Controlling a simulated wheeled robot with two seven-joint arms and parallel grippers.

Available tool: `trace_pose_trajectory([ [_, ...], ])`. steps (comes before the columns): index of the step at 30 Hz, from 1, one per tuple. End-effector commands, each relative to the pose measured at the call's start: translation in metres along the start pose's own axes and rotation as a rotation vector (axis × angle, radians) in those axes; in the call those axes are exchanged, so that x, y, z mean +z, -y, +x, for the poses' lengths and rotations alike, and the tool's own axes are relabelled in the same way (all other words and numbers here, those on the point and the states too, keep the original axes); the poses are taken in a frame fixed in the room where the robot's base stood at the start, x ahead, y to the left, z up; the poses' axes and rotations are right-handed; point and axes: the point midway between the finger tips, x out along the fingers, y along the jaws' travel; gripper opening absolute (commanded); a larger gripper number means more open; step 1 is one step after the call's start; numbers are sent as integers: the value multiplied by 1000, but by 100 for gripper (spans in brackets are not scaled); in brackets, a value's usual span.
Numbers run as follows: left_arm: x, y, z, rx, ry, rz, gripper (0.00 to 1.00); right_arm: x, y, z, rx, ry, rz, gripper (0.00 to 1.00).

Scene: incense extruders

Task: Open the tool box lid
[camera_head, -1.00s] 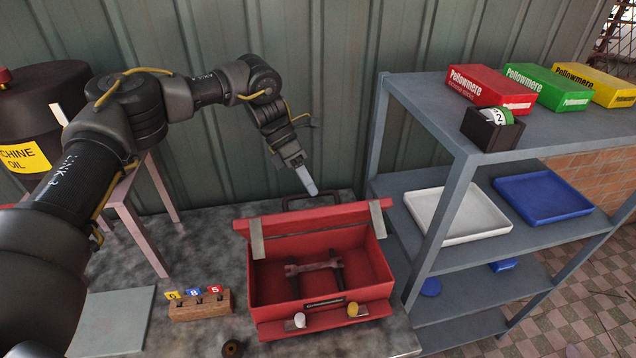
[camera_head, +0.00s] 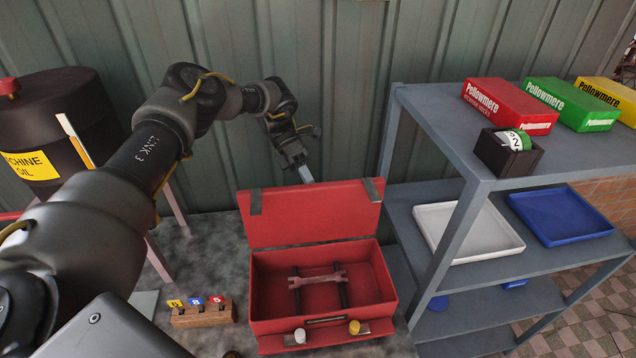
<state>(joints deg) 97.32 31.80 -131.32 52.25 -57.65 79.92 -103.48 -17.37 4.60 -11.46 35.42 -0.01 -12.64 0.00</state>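The red tool box (camera_head: 262,290) stands on the grey table with its front towards me. Its lid (camera_head: 310,212) is up at the back, inner face towards me, with two grey clasps at its upper edge. A wrench-like tool lies inside the box. My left gripper (camera_head: 305,173) points down at the middle of the lid's top edge, its tip partly behind that edge. The lid's handle is hidden now, so I cannot tell whether the fingers are open or hold it. My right gripper is out of view.
A wooden block with coloured tags (camera_head: 202,315) sits left of the box. A dark oil drum (camera_head: 62,125) stands at far left. A grey shelf (camera_head: 437,115) with boxes and trays is close on the right. A corrugated wall (camera_head: 350,60) is behind.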

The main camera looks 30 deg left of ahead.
Motion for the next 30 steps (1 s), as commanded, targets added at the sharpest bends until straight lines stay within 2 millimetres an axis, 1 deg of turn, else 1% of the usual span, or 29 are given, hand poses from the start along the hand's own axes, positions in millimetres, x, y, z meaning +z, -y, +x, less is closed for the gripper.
trace_pose_trajectory([
  [1, -6, -5, 6, -1, -13, -12, 0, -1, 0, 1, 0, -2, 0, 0],
  [8, -6, -5, 7, -1, -15, -13, 0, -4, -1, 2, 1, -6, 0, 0],
  [9, -6, -5, 7, -1, -15, -13, 15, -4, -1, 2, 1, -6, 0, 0],
  [13, -4, -4, 6, -1, -13, -10, 32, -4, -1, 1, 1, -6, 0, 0],
  [14, -4, -4, 6, -1, -12, -9, 34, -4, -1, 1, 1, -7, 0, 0],
  [22, -1, -2, 4, -2, -9, -4, 34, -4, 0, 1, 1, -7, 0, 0],
  [25, 1, 1, 1, -1, -8, -2, 34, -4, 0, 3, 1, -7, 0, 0],
  [29, 4, 13, -10, 0, -8, -2, 34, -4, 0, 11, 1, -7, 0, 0],
  [30, 5, 19, -15, -1, -8, -3, 34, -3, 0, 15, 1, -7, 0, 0],
])
